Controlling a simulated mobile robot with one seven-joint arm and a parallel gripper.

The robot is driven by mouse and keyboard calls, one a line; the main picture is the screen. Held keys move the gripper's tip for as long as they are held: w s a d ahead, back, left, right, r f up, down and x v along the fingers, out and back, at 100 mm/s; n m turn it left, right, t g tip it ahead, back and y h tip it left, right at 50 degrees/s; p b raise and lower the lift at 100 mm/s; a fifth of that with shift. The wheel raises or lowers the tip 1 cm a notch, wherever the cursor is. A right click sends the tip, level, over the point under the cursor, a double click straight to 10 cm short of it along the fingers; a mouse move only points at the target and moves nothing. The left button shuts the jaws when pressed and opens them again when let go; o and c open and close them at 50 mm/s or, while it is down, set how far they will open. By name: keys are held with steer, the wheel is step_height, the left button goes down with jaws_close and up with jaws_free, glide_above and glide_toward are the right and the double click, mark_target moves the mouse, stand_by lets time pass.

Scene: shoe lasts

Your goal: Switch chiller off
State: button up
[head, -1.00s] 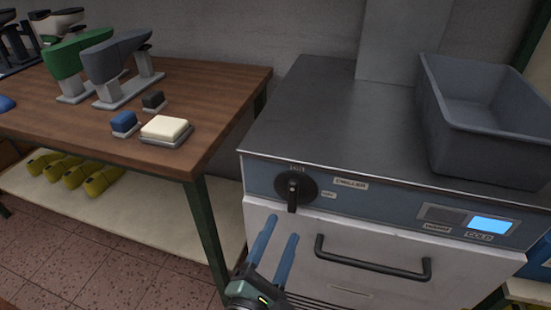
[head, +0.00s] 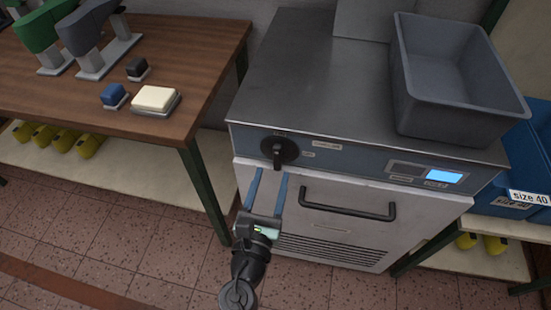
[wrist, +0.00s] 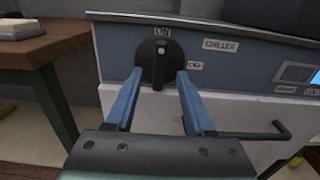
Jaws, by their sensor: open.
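The chiller (head: 310,75) is a grey-topped cabinet with a blue front panel and a white door. Its round black knob (head: 279,150) is at the panel's left; the knob also shows in the wrist view (wrist: 156,64), its pointer bar upright with "ON" above it. An "OFF" label (wrist: 195,66) is to the knob's right. The display (head: 443,176) is lit blue by the "COLD" label. My gripper (head: 268,173) is open, its two blue fingers pointing at the knob, one to each side in the wrist view. Whether they touch it cannot be told.
A grey bin (head: 458,82) stands on the chiller's right top. The black door handle (head: 347,207) sticks out below the panel. A wooden bench (head: 190,60) with lasts and pads is at the left. A blue "size 40" crate (head: 520,165) is at the right.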

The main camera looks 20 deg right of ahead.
mark_target(276, 159)
steer(key=shift+x, duration=2.65)
jaws_close()
